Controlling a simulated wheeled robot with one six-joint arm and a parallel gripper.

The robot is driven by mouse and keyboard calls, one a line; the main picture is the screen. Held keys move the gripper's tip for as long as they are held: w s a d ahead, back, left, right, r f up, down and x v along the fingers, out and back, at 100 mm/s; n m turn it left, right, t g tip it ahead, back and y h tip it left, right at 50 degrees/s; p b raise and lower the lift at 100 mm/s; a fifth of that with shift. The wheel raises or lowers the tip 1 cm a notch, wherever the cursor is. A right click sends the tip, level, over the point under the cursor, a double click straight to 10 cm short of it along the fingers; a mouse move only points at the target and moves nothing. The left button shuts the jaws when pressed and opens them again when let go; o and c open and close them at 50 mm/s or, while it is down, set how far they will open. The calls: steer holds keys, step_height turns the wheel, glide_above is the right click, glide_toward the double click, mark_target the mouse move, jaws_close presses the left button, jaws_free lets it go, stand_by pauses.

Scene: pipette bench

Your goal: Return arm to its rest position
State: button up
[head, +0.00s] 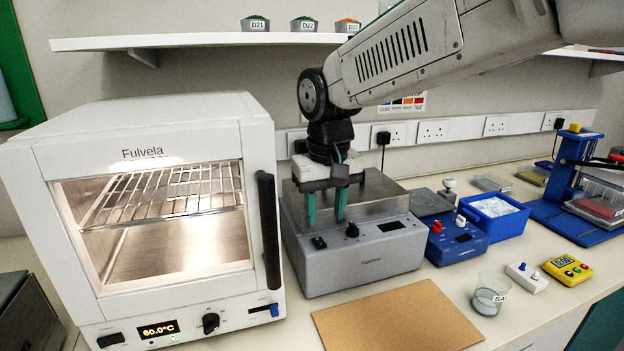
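My arm (410,52) reaches in from the upper right, and its wrist bends down at the middle of the view. My gripper (326,206) points straight down with its two teal fingers apart and nothing visible between them. It shows in front of the grey instrument (352,258) with the steel top, near its upper front edge. I cannot tell whether the fingertips touch it.
A white oven (135,130) with a lit, empty rack stands left. A brown board (396,318) lies in front of the grey instrument. A beaker (491,293), blue box (457,241), blue tray (493,233) and yellow meter (567,269) are right. A shelf (200,41) hangs above.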

steer(key=s+d+f+m, duration=0.2)
steer(key=s+d+m, duration=0.1)
steer(key=s+d, duration=1.9)
steer(key=s, duration=0.2)
steer(key=shift+s+f+m+t, duration=0.15)
steer(key=shift+s+m+t, duration=0.15)
steer(key=shift+s+m, duration=0.1)
steer(key=shift+c, duration=0.4)
